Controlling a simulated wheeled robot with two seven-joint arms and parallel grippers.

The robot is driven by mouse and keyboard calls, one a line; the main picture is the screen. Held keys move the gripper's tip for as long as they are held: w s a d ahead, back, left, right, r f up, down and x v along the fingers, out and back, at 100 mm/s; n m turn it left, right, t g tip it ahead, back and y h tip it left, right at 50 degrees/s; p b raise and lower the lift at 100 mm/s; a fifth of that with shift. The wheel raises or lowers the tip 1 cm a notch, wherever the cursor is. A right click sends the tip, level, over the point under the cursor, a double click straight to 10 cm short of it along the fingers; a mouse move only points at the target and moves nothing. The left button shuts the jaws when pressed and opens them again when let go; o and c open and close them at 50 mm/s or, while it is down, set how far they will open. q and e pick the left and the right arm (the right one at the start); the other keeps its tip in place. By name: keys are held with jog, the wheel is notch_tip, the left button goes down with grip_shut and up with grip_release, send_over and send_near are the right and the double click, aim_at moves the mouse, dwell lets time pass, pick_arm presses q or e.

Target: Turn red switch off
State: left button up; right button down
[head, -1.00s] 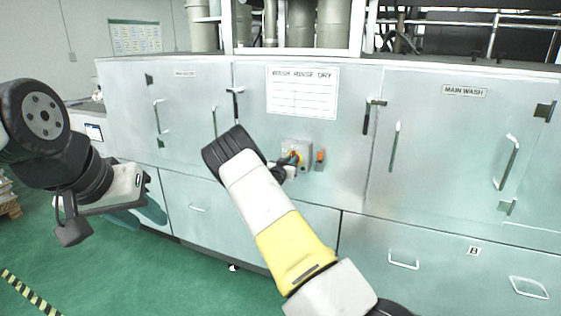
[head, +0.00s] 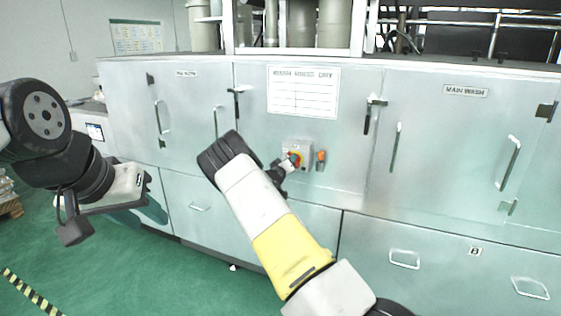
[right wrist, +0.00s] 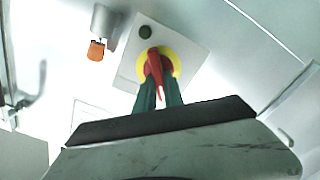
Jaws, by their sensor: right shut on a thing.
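The red switch (right wrist: 155,66) is a rotary handle on a yellow disc, mounted on a grey box (head: 303,148) on the cabinet front. In the right wrist view the handle points toward the gripper and lies between the two green fingertips. My right gripper (right wrist: 160,92) is shut on the red handle. In the head view the right gripper (head: 290,164) reaches the switch from the lower left, and the handle shows partly there. My left gripper (head: 72,220) hangs at the left, away from the cabinet; its finger gap is not clear.
An orange part (head: 320,156) sits just right of the switch box; it also shows in the right wrist view (right wrist: 96,50). Metal doors with handles surround the switch. A paper sign (head: 303,93) is above it. Green floor (head: 130,270) lies clear in front.

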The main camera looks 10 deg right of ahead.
jog(key=shift+w+a+f+n, duration=0.1)
jog(key=shift+f+n, duration=0.05)
jog(key=shift+n, duration=1.5)
jog(key=shift+a+f+n, duration=0.1)
jog(key=shift+f+n, duration=0.05)
jog(key=shift+n, duration=1.55)
jog(key=shift+w+a+f+n, duration=0.1)
jog(key=shift+f+n, duration=0.05)
jog(key=shift+n, duration=1.5)
jog(key=c, duration=1.4)
grip_release()
jog(key=shift+d, duration=0.1)
jog(key=shift+c, duration=0.2)
jog(key=shift+s, duration=0.1)
jog(key=v, duration=0.7)
jog(key=shift+s+a, duration=0.25)
jog(key=shift+s, duration=0.05)
